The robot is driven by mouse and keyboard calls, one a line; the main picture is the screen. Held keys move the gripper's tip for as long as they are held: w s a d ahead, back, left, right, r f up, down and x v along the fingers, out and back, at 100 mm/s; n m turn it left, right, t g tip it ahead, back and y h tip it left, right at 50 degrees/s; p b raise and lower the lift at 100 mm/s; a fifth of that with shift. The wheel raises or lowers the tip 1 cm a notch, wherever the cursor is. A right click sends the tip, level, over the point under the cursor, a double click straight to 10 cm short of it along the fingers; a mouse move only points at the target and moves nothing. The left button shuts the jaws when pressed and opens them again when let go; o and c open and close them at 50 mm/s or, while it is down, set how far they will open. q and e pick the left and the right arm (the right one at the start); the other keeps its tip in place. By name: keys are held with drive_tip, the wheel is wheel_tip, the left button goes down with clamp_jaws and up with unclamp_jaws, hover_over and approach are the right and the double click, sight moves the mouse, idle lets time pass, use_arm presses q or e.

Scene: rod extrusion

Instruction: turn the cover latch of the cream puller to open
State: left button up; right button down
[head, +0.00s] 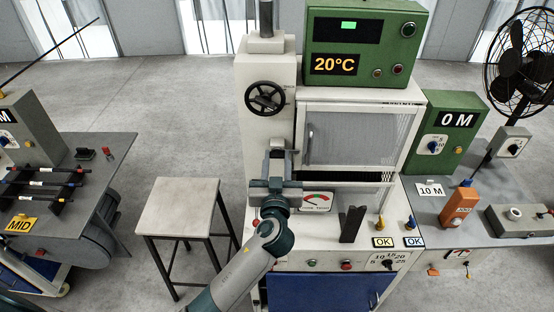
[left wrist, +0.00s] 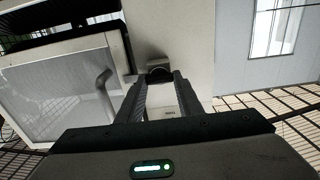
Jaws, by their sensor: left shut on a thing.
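The cream puller (head: 262,65) stands in the middle of the head view, with a mesh-windowed cover (head: 350,133) on its front. The cover's handle (head: 309,145) also shows in the left wrist view (left wrist: 104,90). My left gripper (head: 278,160) is at the front of the puller's column, left of the cover. In the left wrist view its two fingers (left wrist: 158,82) are closed around a small dark part (left wrist: 158,69), which looks like the cover latch. The fingers hide most of the latch, so its angle cannot be read. My right gripper is in neither view.
A black handwheel (head: 265,97) sits just above my left gripper. A green box showing 20°C (head: 358,45) stands on top. Below are a gauge (head: 317,201), a dark upright holder (head: 351,224) and OK tags (head: 383,242). A small table (head: 180,197) stands left, with free floor around it.

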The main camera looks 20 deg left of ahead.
use_arm(q)
drive_tip(key=shift+m, duration=0.4)
drive_tip(key=shift+m+b, duration=0.45)
drive_tip(key=shift+m, duration=0.45)
drive_tip(key=m, duration=0.3)
drive_tip(key=shift+m, duration=0.3)
drive_tip(key=m, duration=0.5)
drive_tip(key=shift+d+p, duration=0.15)
drive_tip(key=shift+p, duration=0.15)
drive_tip(key=m, duration=0.6)
drive_tip(key=shift+f+m, duration=0.2)
drive_tip(key=shift+m, duration=0.1)
drive_tip(key=o, duration=1.1)
